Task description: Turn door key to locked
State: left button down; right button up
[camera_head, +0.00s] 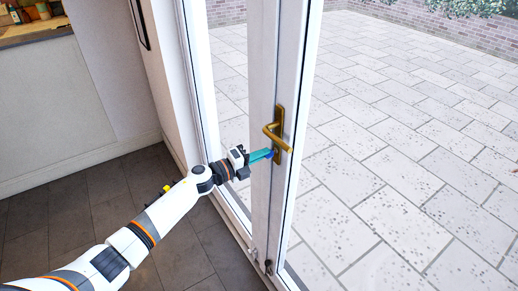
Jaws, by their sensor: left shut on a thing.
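A white framed glass door (262,60) stands ahead with a brass handle and plate (279,132) on its stile. My left arm comes in from the lower left, and my left gripper (262,156) reaches the plate just below the lever. The gripper is shut on the door key at the lock. The key is mostly hidden by the fingers, so its turn angle cannot be told. A small blue part (270,154) shows at the fingertips. My right gripper is not in view.
A white wall (105,70) and a counter with items (35,22) are at the left. Dark floor tiles (100,205) are clear below. Pale paving (400,150) and a brick wall lie beyond the glass.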

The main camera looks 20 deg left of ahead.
pick_arm(q)
jog(key=shift+a+f+n+p, duration=0.15)
jog(key=shift+n+p, duration=0.35)
jog(key=shift+n, duration=0.7)
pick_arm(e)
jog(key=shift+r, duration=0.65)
